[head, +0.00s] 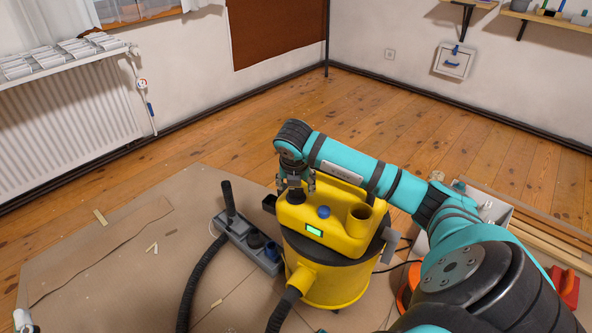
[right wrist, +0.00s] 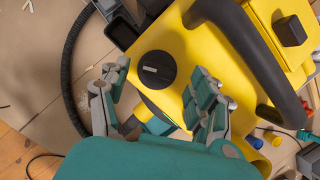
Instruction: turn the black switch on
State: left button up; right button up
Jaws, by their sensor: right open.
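The black switch (right wrist: 155,70) is a round knob with a short pale mark, set in the top of the yellow vacuum cleaner (right wrist: 192,50). In the wrist view the mark lies nearly horizontal. My right gripper (right wrist: 160,85) is open and empty, with its two fingers apart on either side of the knob's near side. In the head view the right gripper (head: 296,184) points down just over the top of the vacuum (head: 325,290), and the switch shows only partly beneath it (head: 296,196). Contact with the knob cannot be told. My left gripper does not show.
A black handle (right wrist: 232,30) arches close beside the fingers. A green-lit display (head: 314,230), a blue cap (head: 323,211) and a hose (head: 285,308) are on the vacuum. A grey accessory tray (head: 247,243) stands to its left. The wooden floor behind is clear.

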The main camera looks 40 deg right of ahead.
jog(key=v, duration=0.9)
jog(key=shift+r, duration=0.2)
jog(key=shift+s+f, duration=0.1)
